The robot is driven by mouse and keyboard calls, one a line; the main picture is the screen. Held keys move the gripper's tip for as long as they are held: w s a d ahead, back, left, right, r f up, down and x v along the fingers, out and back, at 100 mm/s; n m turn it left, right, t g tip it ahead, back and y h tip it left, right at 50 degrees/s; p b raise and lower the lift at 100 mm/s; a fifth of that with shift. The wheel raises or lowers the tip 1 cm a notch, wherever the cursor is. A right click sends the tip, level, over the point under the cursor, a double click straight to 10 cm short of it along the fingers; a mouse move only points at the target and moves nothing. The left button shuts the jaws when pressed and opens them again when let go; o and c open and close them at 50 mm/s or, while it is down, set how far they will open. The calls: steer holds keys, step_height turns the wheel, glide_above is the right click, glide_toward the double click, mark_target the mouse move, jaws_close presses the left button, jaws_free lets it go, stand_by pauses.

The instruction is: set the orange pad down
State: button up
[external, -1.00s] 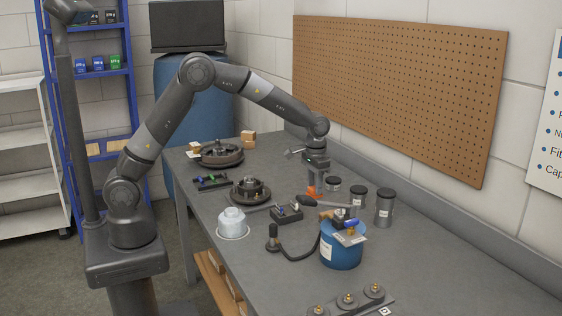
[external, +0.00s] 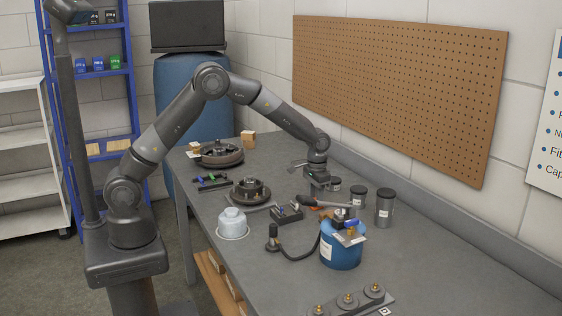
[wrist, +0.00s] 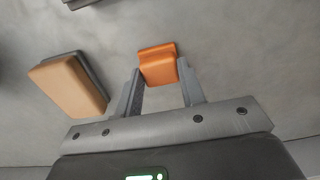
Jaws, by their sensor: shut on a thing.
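The orange pad (wrist: 158,63) is between the two fingertips of my gripper (wrist: 159,70) in the wrist view. My gripper is shut on it. In the external view my gripper (external: 316,184) is low over the far side of the workbench, and the pad is hidden there. In the wrist view a tan block with a dark backing (wrist: 68,84) lies to the left of my gripper, apart from it. I cannot tell whether the orange pad touches the grey surface below it.
The grey workbench (external: 420,265) has free room at the front right. Dark canisters (external: 384,208) stand right of my gripper. A blue container (external: 341,250), a white jar (external: 232,222) and a round hub (external: 249,191) stand nearer. A pegboard (external: 400,95) hangs behind.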

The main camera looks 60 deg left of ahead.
steer(key=o, duration=1)
step_height(320, 180, up, 12)
steer(key=s+a+r+t, duration=0.1)
steer(key=s+a+r, duration=0.2)
steer(key=s+r, duration=0.35)
steer(key=s+a+r+t, duration=0.2)
steer(key=s+a+r, duration=0.2)
steer(key=s+r, duration=0.45)
steer(key=shift+s+a+f+t, duration=0.45)
steer(key=shift+s+a+f, duration=0.2)
steer(key=shift+s, duration=3.15)
steer(key=shift+s+a+f+t, duration=0.45)
steer(key=shift+s+a, duration=0.2)
steer(key=shift+s, duration=3.15)
steer(key=shift+s+a+f+t, duration=0.4)
steer(key=shift+s+a+f, duration=0.25)
steer(key=shift+s, duration=3.15)
